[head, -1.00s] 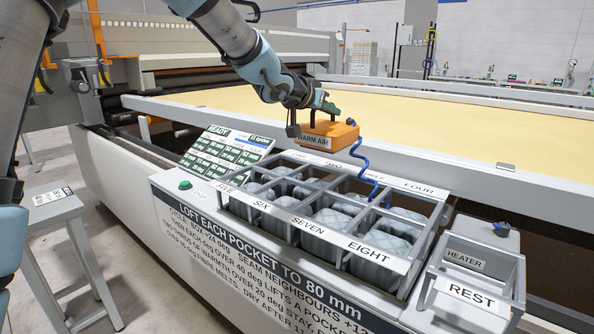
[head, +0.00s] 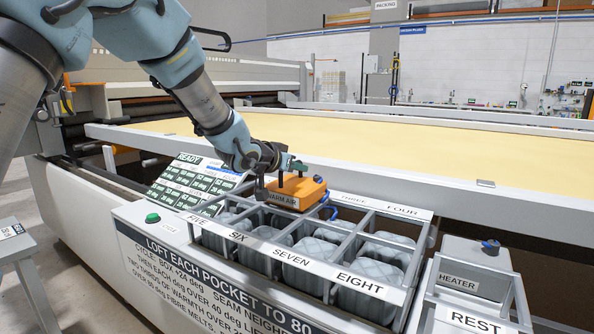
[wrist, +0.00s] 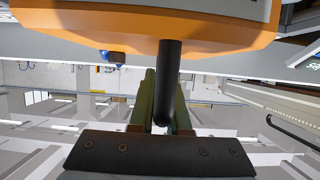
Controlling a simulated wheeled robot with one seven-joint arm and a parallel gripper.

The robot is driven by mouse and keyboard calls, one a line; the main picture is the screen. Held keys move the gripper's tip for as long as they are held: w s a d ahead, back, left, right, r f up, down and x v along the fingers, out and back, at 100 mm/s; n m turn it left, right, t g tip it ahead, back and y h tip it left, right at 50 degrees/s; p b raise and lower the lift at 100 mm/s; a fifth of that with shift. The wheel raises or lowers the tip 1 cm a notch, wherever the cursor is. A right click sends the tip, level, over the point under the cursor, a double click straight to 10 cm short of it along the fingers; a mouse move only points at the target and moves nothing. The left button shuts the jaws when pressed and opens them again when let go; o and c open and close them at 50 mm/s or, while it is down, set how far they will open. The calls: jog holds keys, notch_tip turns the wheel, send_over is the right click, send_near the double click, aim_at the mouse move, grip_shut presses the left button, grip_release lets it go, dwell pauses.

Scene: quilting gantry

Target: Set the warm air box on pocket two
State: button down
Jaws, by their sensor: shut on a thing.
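The warm air box (head: 298,191) is orange with a "WARM AIR" label on its front. My gripper (head: 284,168) is shut on its dark upright handle, which also shows between the green fingers (wrist: 163,105) in the wrist view. I cannot tell whether the box touches the rack frame. A blue hose (head: 333,212) shows at its right side.
Front pockets are labelled FIVE to EIGHT, with grey quilted pads (head: 370,285) inside. A display (head: 190,182) headed READY stands left of the rack. The heater stand (head: 460,278) and "REST" cradle (head: 472,320) are at the right. A yellow quilting bed (head: 400,150) lies behind.

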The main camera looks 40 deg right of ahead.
jog(key=shift+f, duration=0.15)
jog(key=c, duration=0.9)
grip_release()
jog(key=shift+a, duration=0.1)
jog(key=v, duration=1.2)
jog(key=shift+b, duration=0.3)
